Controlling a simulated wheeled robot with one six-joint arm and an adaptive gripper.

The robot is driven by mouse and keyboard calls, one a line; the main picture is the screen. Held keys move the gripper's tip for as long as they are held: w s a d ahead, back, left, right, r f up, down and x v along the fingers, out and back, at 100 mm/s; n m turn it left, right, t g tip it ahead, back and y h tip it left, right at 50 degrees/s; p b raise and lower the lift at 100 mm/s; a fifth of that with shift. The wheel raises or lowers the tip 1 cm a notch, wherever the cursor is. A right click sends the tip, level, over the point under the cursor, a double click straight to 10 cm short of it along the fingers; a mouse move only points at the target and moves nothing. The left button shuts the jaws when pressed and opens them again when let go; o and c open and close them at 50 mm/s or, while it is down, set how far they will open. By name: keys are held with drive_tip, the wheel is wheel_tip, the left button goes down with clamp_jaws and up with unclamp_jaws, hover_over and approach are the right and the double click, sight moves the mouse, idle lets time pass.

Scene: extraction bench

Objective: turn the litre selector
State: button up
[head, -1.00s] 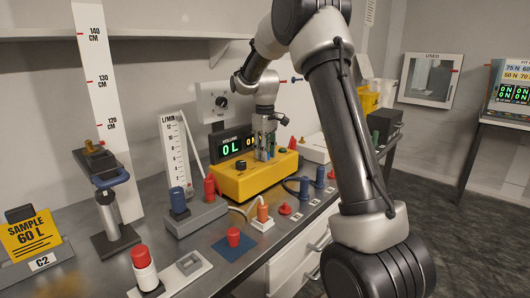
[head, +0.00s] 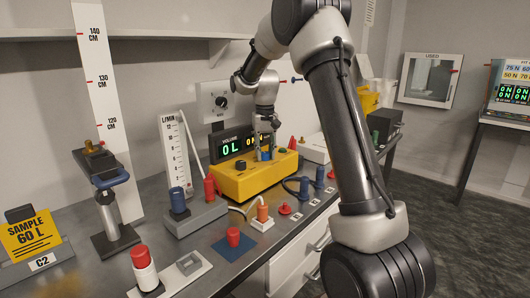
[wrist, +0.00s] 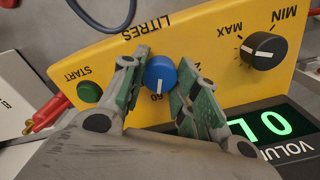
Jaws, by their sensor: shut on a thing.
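My gripper (wrist: 161,78) is shut on the knob, with one green-padded finger on each side. In the head view, my gripper (head: 264,153) reaches down to the top of the yellow box (head: 250,180), and the blue knob (head: 266,156) shows only in part.
A green start button (wrist: 89,92) and a black MIN-MAX knob (wrist: 264,50) sit on either side of the selector. The volume display (head: 231,146) behind the box reads 0 L.

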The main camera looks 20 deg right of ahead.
sight(265, 153)
idle(0.5)
drive_tip(key=o, duration=1)
wheel_tip(265, 153, up, 12)
